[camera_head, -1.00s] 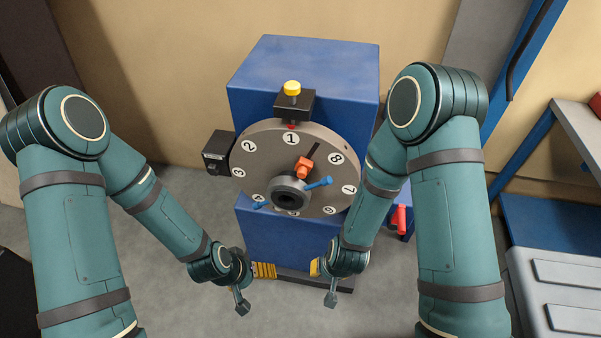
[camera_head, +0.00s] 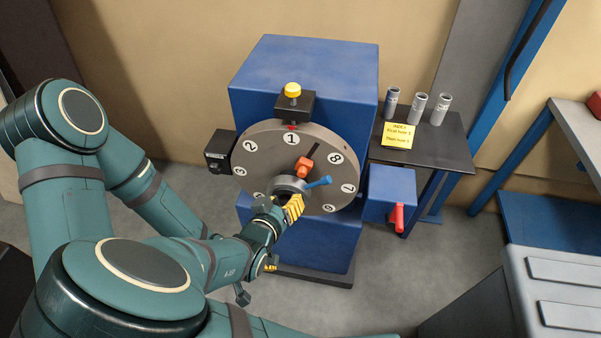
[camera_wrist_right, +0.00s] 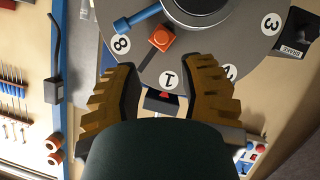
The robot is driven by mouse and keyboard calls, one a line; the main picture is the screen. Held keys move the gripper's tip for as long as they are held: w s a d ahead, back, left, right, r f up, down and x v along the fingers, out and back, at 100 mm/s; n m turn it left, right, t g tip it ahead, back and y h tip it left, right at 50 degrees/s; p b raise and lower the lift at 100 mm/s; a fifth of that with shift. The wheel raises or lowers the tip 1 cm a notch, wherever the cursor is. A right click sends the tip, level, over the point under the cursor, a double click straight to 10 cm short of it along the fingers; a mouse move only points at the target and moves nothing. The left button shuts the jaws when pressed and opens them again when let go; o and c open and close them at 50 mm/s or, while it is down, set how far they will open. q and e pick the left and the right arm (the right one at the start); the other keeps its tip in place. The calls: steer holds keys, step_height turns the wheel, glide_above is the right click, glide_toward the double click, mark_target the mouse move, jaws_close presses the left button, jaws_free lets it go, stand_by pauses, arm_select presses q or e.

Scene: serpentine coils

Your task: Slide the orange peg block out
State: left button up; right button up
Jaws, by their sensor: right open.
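The orange peg block (camera_head: 305,164) sits on the face of the grey numbered dial (camera_head: 262,150), at the lower end of a dark slot. In the right wrist view the orange peg block (camera_wrist_right: 161,39) lies beyond the fingertips, left of the middle of their gap. My right gripper (camera_head: 295,205) is in front of the dial's hub, below the block. In the right wrist view my right gripper (camera_wrist_right: 167,66) is open, with nothing between its fingers. My left gripper (camera_head: 270,267) is low, mostly hidden behind my right arm.
A blue handle (camera_head: 319,183) sticks out from the hub beside the block. A yellow-topped plunger (camera_head: 292,91) stands above the dial. A black box (camera_head: 219,151) is at its left. A side table (camera_head: 440,144) holds grey cylinders. A red lever (camera_head: 397,219) is on a blue box.

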mark_target(301, 174)
steer(key=shift+t, duration=0.3)
steer(key=x, duration=0.4)
steer(key=b+x, duration=0.1)
steer(key=x, duration=0.3)
steer(key=b+x, duration=0.1)
steer(key=x, duration=0.2)
steer(key=shift+w+r, duration=0.2)
steer(key=shift+w, duration=0.35)
steer(key=shift+w+d+f, duration=0.2)
steer(key=shift+w, duration=0.4)
steer(key=shift+o, duration=0.2)
